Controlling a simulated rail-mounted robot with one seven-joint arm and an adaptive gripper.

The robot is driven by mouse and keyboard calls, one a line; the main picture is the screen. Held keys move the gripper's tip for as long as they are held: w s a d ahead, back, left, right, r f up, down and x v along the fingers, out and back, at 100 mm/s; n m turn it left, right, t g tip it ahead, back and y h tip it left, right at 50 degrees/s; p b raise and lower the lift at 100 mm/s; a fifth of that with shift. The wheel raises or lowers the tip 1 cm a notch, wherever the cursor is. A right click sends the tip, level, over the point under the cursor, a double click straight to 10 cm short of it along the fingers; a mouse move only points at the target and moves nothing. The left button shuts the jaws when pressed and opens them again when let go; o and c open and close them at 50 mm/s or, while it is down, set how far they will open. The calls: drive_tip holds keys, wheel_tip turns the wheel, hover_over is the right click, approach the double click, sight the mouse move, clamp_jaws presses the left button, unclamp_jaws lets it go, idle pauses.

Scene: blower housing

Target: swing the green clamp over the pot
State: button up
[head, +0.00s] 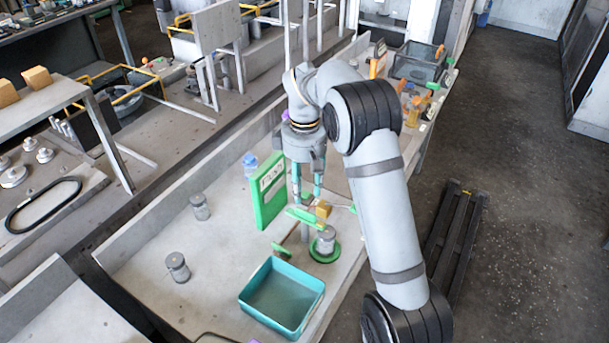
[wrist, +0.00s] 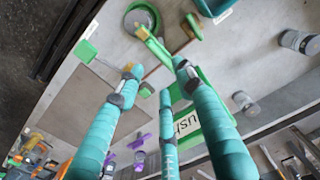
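The green clamp (head: 305,216) is a bar just below my gripper in the head view; it also shows beyond the fingertips in the wrist view (wrist: 155,47). Its one end reaches the edge of the grey pot (head: 325,243), and I cannot tell how far it lies over the lid. The pot stands upright on a round green base (head: 323,256) and shows at the top of the wrist view (wrist: 142,19). My gripper (head: 307,192) points down with its teal fingers apart in the wrist view (wrist: 155,80). Nothing is visible held between them.
A teal tray (head: 265,312) stands in front of the pot. A green panel (head: 267,192) stands upright left of my gripper. A yellow block (head: 323,208) is close by the fingertips.

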wheel_tip(320, 180, up, 5)
hover_over(305, 226)
drive_tip(key=w, duration=0.2)
drive_tip(key=shift+s+a+f, duration=0.1)
drive_tip(key=shift+f, duration=0.1)
wheel_tip(305, 226, down, 12)
drive_tip(key=shift+f, duration=0.1)
idle(0.5)
